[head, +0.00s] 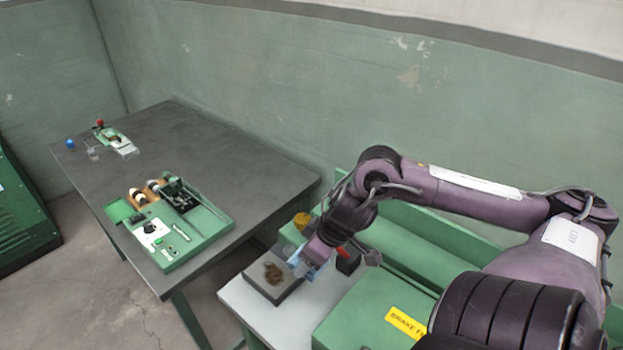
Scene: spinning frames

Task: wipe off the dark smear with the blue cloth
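The dark smear (273,272) is a brown, uneven patch on top of a low grey block (284,293). My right gripper (308,262) is just right of the smear, low over the block's right side, pointing down and to the left. The pale blue cloth (316,273) is bunched at its fingertips, and the gripper appears shut on it. The fingers are small and partly hidden by the cloth. I cannot tell whether the cloth touches the block. My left gripper is not in view.
The block stands on a light grey top (240,300) beside a green machine cover (365,310). A yellow-capped item (302,220) and a dark box with red (347,262) stand close to the gripper. A dark table (225,150) holds a green kit (205,235) to the left.

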